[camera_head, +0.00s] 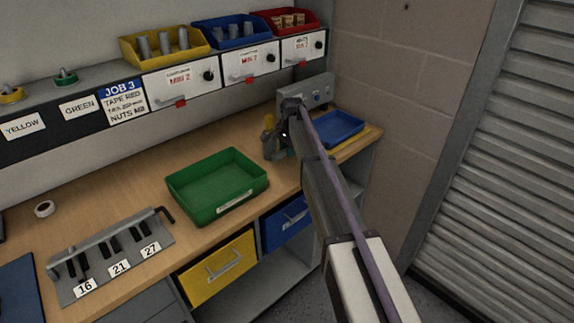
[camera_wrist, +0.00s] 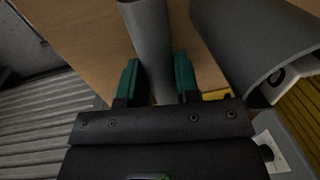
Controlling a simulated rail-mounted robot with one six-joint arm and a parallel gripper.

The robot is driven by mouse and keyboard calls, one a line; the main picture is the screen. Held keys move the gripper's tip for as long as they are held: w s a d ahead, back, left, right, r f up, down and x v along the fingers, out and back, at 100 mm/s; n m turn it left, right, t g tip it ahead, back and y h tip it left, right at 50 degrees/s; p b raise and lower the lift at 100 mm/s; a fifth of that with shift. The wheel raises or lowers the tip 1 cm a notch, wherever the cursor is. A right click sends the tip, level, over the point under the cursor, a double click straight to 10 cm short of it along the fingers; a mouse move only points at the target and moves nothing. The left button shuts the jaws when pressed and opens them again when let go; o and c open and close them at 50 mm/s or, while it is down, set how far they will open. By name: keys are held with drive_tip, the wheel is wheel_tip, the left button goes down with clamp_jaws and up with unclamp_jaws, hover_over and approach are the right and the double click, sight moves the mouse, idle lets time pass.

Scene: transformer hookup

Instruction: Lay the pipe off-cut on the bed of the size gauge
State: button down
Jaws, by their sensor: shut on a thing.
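My gripper (camera_wrist: 157,72) is shut on a plain grey cylinder, the pipe off-cut (camera_wrist: 148,35), with one green finger on each side in the wrist view. In the head view my gripper (camera_head: 288,152) is at the back right of the bench, largely hidden by my arm, and the off-cut is not clear there. The size gauge (camera_head: 70,292) appears to be the grey sloped plate at the front left, with dark slots and labels 16, 21 and 27. My gripper is far from it.
A green tray (camera_head: 185,203) stands between my gripper and the gauge. A blue tray (camera_head: 338,130) and a grey box with knobs (camera_head: 323,84) are at the back right. A tape roll (camera_head: 44,209) lies left. A large grey curved shape (camera_wrist: 245,35) crowds the wrist view's right.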

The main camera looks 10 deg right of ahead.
sight(288, 162)
wheel_tip(288, 162, down, 4)
drive_tip(key=b, duration=0.4)
drive_tip(key=shift+r+p, duration=0.3)
drive_tip(key=shift+r, duration=0.05)
drive_tip(key=shift+f, duration=0.25)
drive_tip(key=c, duration=0.8)
unclamp_jaws()
drive_tip(key=shift+r, duration=0.1)
drive_tip(key=r+p, duration=0.4)
drive_tip(key=s+r+p, duration=0.1)
drive_tip(key=r+p, duration=0.7)
drive_tip(key=shift+s+d+r, duration=0.2)
drive_tip(key=shift+s+d, duration=0.05)
drive_tip(key=shift+d, duration=0.15)
